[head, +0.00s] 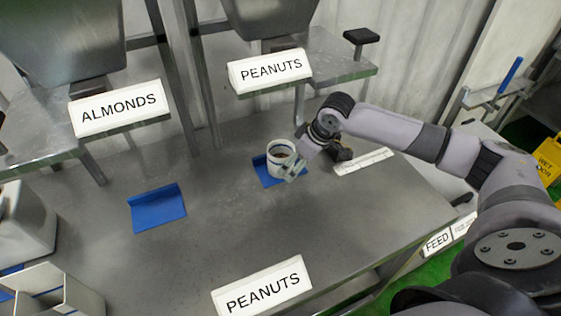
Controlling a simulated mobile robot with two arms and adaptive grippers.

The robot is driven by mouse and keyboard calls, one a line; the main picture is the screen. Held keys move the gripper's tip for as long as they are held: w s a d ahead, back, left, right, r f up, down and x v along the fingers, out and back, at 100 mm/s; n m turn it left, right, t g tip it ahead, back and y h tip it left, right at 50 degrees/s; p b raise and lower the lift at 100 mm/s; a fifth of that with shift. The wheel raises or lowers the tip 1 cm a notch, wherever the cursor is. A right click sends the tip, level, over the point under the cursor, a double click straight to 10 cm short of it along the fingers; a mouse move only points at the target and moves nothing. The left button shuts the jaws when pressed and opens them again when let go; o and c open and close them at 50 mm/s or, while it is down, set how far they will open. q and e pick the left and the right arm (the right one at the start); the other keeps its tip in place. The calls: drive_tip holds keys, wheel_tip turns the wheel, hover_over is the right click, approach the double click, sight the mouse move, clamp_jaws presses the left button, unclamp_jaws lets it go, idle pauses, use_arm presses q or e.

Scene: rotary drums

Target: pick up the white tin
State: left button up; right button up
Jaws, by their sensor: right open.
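The white tin (281,154) stands upright on the right blue mat (262,173) on the metal table, below the upper peanuts sign. Its open top shows brown contents. My right gripper (291,168) reaches in from the right, with its fingers at the tin's near right side. The fingers are open and partly cover the tin. Whether they touch it I cannot tell. My left gripper is not in view.
A second blue mat (158,209) is empty at the left. An almonds sign (119,107) and peanuts signs (270,70) mark the hoppers and table edge. A white label strip (364,161) lies right of my gripper. The middle of the metal table (215,235) is clear.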

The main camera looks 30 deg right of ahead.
sight(281, 154)
drive_tip(key=w+a, duration=0.1)
drive_tip(key=w+p, duration=0.1)
drive_tip(key=w, duration=0.1)
drive_tip(key=w+a, duration=0.1)
drive_tip(key=w, duration=0.1)
drive_tip(key=shift+a+f, duration=0.3)
drive_tip(key=shift+f, duration=0.25)
drive_tip(key=shift+s, duration=0.15)
drive_tip(key=shift+c, duration=0.7)
drive_tip(key=c, duration=1.3)
drive_tip(key=shift+c, duration=0.2)
drive_tip(key=shift+p, duration=0.3)
drive_tip(key=shift+r+p, duration=0.35)
drive_tip(key=shift+p, duration=0.2)
